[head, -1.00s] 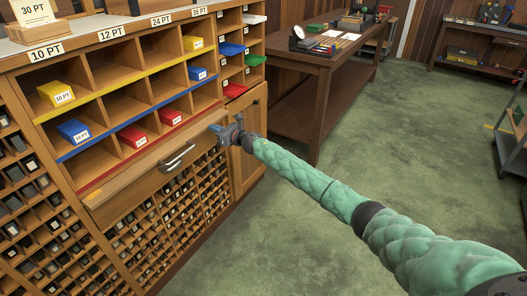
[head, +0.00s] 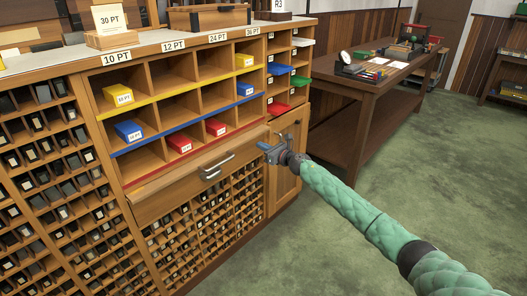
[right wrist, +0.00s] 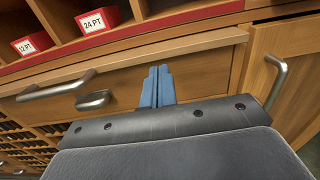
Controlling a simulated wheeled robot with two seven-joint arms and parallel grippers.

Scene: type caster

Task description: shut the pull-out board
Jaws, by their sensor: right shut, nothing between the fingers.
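The pull-out board (head: 190,170) is a thin wooden board under the red strip of the type cabinet. In the right wrist view its edge (right wrist: 205,41) juts out a little over the wooden front below. One metal handle (right wrist: 50,90) is close under the board and a second handle (right wrist: 93,99) is on the front. My right gripper (head: 268,150) is at the board's right end. Its blue fingers (right wrist: 157,86) are together, empty, with their tips close to the board's edge; I cannot tell whether they touch. My left gripper is not in view.
A cupboard door with a metal handle (right wrist: 275,80) is just right of the fingers. Small coloured boxes, such as a red one (right wrist: 97,20), sit in the compartments above. A brown workbench (head: 365,95) stands to the right. The green floor is clear.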

